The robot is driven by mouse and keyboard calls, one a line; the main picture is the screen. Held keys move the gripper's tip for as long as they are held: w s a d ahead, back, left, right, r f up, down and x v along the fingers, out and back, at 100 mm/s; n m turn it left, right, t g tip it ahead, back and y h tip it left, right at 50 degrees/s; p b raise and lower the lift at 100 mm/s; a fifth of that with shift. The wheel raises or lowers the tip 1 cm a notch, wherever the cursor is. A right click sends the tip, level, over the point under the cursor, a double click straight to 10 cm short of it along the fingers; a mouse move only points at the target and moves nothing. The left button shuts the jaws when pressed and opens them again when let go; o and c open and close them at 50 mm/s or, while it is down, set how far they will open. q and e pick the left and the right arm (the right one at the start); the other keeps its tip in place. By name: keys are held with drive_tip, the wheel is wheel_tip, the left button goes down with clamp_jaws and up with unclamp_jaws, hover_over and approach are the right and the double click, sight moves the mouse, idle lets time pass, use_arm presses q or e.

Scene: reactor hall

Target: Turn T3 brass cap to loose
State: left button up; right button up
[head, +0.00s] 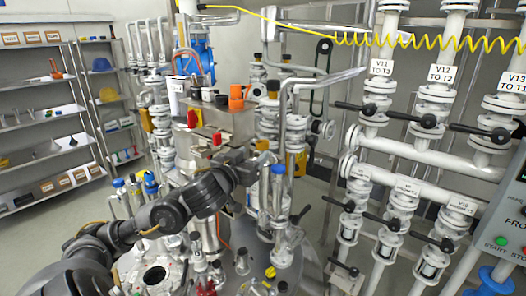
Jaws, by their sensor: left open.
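My left arm comes in from the left over the reactor vessel, and its gripper (262,163) is in the middle of the view among the upright pipes. It is open, with nothing visible between its fingers; the fingers are small and partly lost against the pipework. No T3 label is readable, and I cannot tell which fitting is the T3 brass cap. A small yellow cap (270,271) shows on the vessel lid (290,262) below the gripper. My right gripper is not in view.
White valve pipes labelled V11 (379,67), V12 (442,75) and V13 (512,82), with black handles, stand at right. A control panel (503,225) is at the right edge. Shelves (40,117) stand at left. A yellow coiled hose (430,42) crosses the top. Pipes crowd the gripper.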

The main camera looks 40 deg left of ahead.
sight(260, 146)
use_arm(q)
drive_tip(key=x, duration=0.8)
drive_tip(key=shift+w+a, duration=0.1)
drive_tip(key=shift+a, duration=0.3)
